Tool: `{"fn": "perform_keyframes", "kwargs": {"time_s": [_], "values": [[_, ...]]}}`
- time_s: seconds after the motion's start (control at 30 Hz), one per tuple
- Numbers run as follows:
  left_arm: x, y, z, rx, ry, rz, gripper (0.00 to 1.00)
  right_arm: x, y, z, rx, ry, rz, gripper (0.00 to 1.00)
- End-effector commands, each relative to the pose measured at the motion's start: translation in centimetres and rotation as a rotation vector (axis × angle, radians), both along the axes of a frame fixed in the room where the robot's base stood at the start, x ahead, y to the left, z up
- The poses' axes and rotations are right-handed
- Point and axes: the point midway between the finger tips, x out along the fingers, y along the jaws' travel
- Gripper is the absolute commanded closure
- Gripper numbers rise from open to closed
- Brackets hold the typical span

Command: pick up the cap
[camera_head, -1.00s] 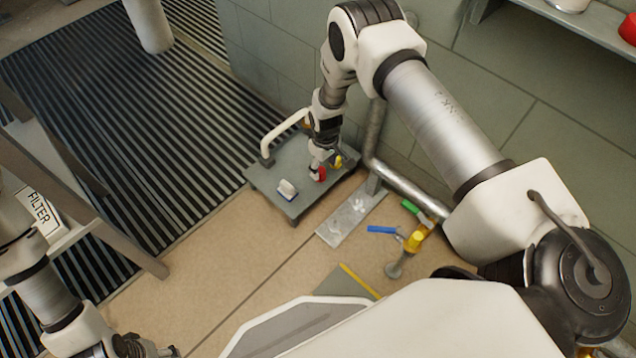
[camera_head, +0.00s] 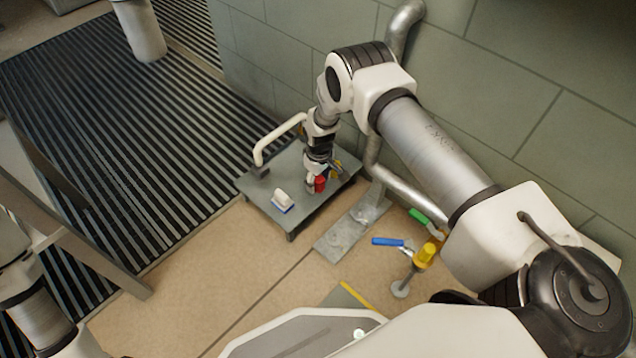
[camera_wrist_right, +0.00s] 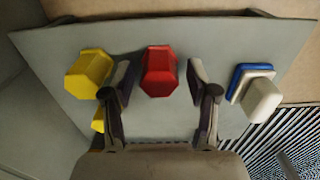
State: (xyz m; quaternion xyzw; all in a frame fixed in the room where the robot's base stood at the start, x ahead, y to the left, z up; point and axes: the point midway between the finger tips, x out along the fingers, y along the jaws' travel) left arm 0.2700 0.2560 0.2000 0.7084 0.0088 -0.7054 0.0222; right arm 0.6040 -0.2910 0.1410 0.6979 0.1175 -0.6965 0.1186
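A red hexagonal cap (camera_wrist_right: 159,72) stands on a small grey platform (camera_head: 262,208); in the head view the red cap (camera_head: 320,184) is partly covered by my right gripper (camera_head: 315,180). In the right wrist view my right gripper (camera_wrist_right: 161,80) is open, with one finger on each side of the red cap and a gap showing on both sides. A yellow hexagonal piece (camera_wrist_right: 88,74) is just outside the left finger, with another yellow part below it. A white piece with a blue edge (camera_wrist_right: 262,95) lies outside the right finger. My left gripper is out of view.
A white curved handle (camera_head: 277,139) rises from the platform's back left. Pipes run along the wall behind. Blue-handled (camera_head: 388,241) and green-handled (camera_head: 421,217) valves and a yellow fitting (camera_head: 425,254) stand to the right. A metal frame (camera_head: 85,245) is at left.

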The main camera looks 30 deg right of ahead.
Motion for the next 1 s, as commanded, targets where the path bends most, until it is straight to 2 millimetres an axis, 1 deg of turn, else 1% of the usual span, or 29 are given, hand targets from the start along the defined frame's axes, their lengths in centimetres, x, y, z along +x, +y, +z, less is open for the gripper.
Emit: {"fn": "perform_keyframes", "kwargs": {"time_s": [0.03, 0.07, 0.1, 0.43, 0.53, 0.67, 0.83, 0.87, 1.0], "values": [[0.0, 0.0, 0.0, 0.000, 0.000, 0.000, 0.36, 0.0, 0.0, 0.0, 0.000, 0.001, 0.000, 0.66], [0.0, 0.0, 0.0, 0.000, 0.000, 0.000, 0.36, 0.0, 0.0, 0.0, 0.000, 0.001, 0.000, 0.76], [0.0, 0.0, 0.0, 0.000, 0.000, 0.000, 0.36, 0.0, 0.0, 0.0, 0.000, 0.001, 0.000, 0.91], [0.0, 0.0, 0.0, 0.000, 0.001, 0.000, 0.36, 0.0, 0.0, 0.0, 0.000, 0.001, 0.000, 0.91], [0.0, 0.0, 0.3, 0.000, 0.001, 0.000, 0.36, 0.0, 0.0, 0.3, 0.000, 0.001, 0.000, 0.91], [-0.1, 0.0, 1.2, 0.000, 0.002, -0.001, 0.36, 0.0, 0.0, 1.6, 0.000, 0.001, 0.000, 0.91], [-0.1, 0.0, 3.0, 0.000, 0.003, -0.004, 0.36, 0.0, 0.0, 4.2, 0.000, 0.000, -0.001, 0.91], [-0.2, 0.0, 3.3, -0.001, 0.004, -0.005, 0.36, -0.4, 0.1, 4.3, 0.000, 0.003, -0.001, 0.91], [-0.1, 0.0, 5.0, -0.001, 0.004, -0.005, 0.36, -3.6, 0.4, 4.5, 0.000, 0.007, 0.000, 0.91]]}}
